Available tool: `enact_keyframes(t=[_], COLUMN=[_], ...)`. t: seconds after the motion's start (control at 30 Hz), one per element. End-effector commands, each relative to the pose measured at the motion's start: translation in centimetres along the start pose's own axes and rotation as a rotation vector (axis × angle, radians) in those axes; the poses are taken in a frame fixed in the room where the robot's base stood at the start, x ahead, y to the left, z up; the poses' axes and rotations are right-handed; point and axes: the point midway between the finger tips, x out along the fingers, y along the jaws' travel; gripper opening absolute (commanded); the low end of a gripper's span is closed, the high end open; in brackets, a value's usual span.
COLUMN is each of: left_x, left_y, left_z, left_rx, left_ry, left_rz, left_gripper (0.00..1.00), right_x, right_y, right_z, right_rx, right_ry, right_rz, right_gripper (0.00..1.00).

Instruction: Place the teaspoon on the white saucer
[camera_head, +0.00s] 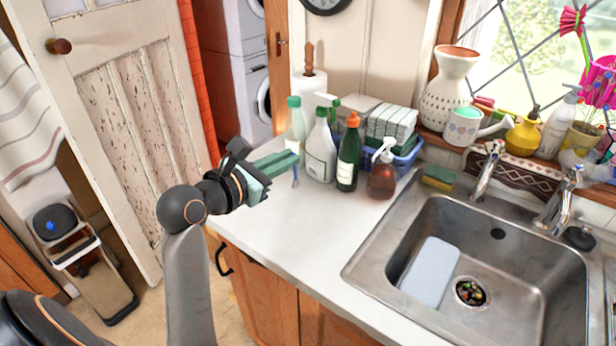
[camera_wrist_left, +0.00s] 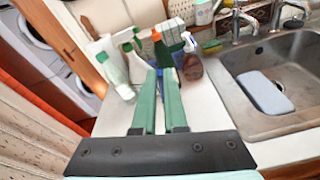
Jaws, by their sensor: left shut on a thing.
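My left gripper (camera_head: 290,158) is above the worktop near the bottles, its green fingers pointing right. It is shut on a slim bluish thing, seemingly the teaspoon (camera_head: 295,177), which hangs just below the fingertips. It is too small to make out its bowl. In the left wrist view the green fingers (camera_wrist_left: 160,80) reach toward the bottles, and the held thing is hardly visible between them. I see no white saucer in either view. My right gripper is not in view.
A clear bottle (camera_head: 294,122), a white spray bottle (camera_head: 321,150), a dark green bottle (camera_head: 348,160) and a brown spray bottle (camera_head: 382,175) stand close by. A blue basket (camera_head: 408,160) is behind them. The sink (camera_head: 410,215) is right. The front worktop (camera_head: 300,235) is clear.

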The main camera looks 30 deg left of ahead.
Motion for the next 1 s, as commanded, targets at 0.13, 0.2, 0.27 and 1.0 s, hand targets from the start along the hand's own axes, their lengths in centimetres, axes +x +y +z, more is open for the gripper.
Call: enact_keyframes(t=[0.13, 0.2, 0.27, 1.0], left_x=[2.4, 3.8, 5.0, 13.3], left_y=[1.2, 1.9, 2.5, 4.9], left_z=[-1.1, -1.8, -2.3, -10.1], left_rx=[0.002, 0.002, 0.001, 0.002], left_ry=[0.006, 0.006, 0.004, 0.007], left_rz=[0.003, 0.004, 0.003, 0.000], left_gripper=[0.00, 0.00, 0.00, 0.00], right_x=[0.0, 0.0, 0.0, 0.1], right_y=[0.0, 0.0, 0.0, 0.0], right_z=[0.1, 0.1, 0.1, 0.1], right_rx=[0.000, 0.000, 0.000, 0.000], right_ry=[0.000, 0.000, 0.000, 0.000], right_rz=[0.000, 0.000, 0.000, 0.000], right_gripper=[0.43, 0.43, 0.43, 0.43])
